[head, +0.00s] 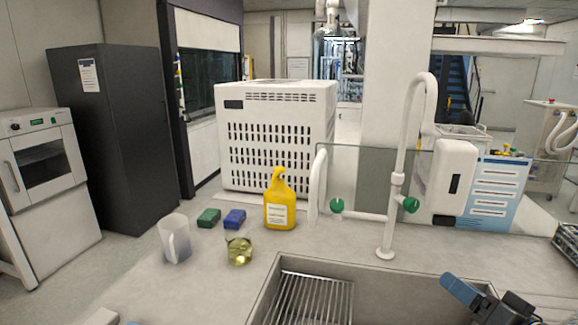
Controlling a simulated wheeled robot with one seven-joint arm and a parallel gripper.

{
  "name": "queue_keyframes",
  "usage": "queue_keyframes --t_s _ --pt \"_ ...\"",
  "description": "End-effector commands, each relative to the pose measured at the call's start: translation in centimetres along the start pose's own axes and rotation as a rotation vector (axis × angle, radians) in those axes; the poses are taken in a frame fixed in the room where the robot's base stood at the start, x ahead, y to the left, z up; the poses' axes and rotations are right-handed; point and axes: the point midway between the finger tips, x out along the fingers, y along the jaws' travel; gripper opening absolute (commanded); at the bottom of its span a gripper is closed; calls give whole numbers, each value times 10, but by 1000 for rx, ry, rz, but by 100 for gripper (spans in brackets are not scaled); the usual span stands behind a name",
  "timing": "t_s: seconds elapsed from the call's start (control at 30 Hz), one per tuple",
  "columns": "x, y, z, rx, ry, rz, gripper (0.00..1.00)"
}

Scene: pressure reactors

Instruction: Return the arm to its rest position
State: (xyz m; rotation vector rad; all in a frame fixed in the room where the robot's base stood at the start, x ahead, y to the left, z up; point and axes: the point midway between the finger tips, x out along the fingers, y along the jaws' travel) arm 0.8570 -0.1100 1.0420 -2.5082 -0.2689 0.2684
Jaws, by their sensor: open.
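Part of my arm (462,293), blue-grey and black, shows at the bottom right. It reaches over the right side of the sink, and the frame's lower edge cuts it off. The arm part looks clear of the tap and the bottles.
The grey counter holds a metal sink (370,280), a tall white tap (400,180), a yellow bottle (280,205), a yellow-liquid flask (239,252), a white jug (177,243), a green block (209,218) and a blue block (235,219). A white vented box (270,140) stands behind.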

Motion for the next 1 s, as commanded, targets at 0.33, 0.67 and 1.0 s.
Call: queue_keyframes --t_s 0.33,0.67,1.0 --pt "-90 -4 133 -37 -20 224 72" --pt "-204 -32 196 -180 -33 356 72" --pt "-317 -84 202 -389 -47 372 72"
